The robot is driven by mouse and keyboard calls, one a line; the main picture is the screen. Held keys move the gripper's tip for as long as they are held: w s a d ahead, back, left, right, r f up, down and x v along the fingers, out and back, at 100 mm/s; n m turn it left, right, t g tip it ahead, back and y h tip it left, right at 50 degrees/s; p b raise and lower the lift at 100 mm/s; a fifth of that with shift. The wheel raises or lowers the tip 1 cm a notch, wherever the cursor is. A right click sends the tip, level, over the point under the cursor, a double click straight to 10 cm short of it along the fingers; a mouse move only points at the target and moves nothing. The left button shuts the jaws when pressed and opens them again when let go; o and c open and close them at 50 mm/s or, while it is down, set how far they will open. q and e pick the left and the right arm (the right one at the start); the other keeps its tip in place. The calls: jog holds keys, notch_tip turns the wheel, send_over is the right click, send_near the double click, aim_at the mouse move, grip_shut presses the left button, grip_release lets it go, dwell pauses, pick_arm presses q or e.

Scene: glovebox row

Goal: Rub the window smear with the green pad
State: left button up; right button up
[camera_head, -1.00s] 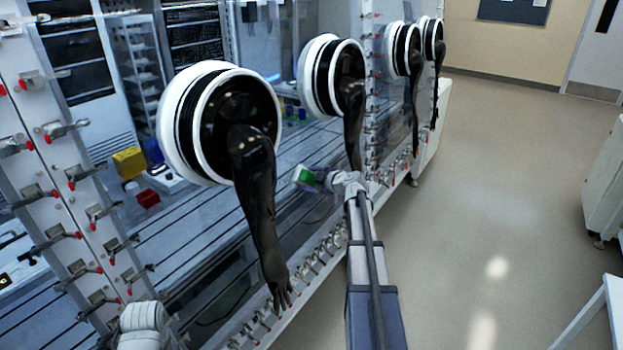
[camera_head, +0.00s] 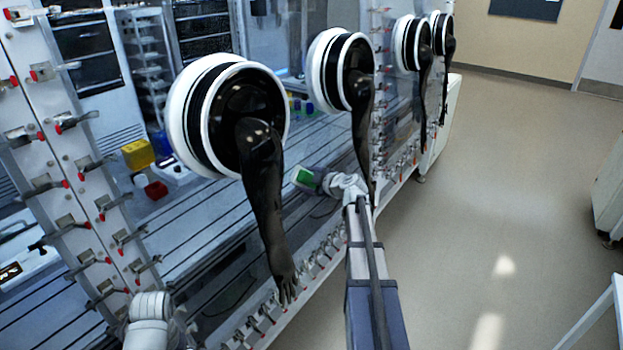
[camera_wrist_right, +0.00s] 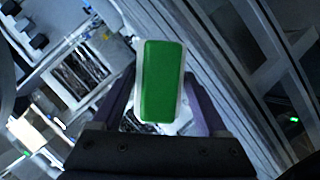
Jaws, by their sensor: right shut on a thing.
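The green pad (camera_head: 304,178) has a white backing and shows between two black gloves in the head view. In the right wrist view the pad (camera_wrist_right: 162,82) lies lengthwise between the two fingers, its green face toward the camera. My right gripper (camera_head: 317,181) is shut on it, in front of the glovebox window (camera_head: 215,225). I cannot tell whether the pad touches the glass. I cannot make out the smear. Part of my left arm shows at the bottom left of the head view, but its gripper is not visible.
A black glove (camera_head: 262,195) hangs left of the pad and another (camera_head: 362,130) hangs just right of it, both from white-rimmed ports. Clamps (camera_head: 262,325) line the window's lower edge. Yellow (camera_head: 137,154) and red (camera_head: 156,190) containers sit behind the glass. Open floor (camera_head: 480,220) lies right.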

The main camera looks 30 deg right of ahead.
aim_at(306, 175)
jog(key=shift+s+a, duration=0.2)
jog(key=shift+a, duration=0.4)
jog(key=shift+s+a, duration=0.2)
jog(key=shift+a, duration=0.35)
jog(key=shift+s+a, duration=0.4)
jog(key=shift+a, duration=0.4)
jog(key=shift+s+a, duration=0.4)
jog(key=shift+a, duration=0.4)
jog(key=shift+w+r+p, duration=0.15)
jog(key=shift+r+p, duration=0.65)
jog(key=shift+w+r+p, duration=0.15)
jog(key=shift+r+p, duration=0.6)
jog(key=shift+d, duration=0.1)
jog(key=shift+w+d, duration=0.35)
jog(key=shift+d, duration=0.45)
jog(key=shift+w+d, duration=0.3)
jog(key=shift+d, duration=0.5)
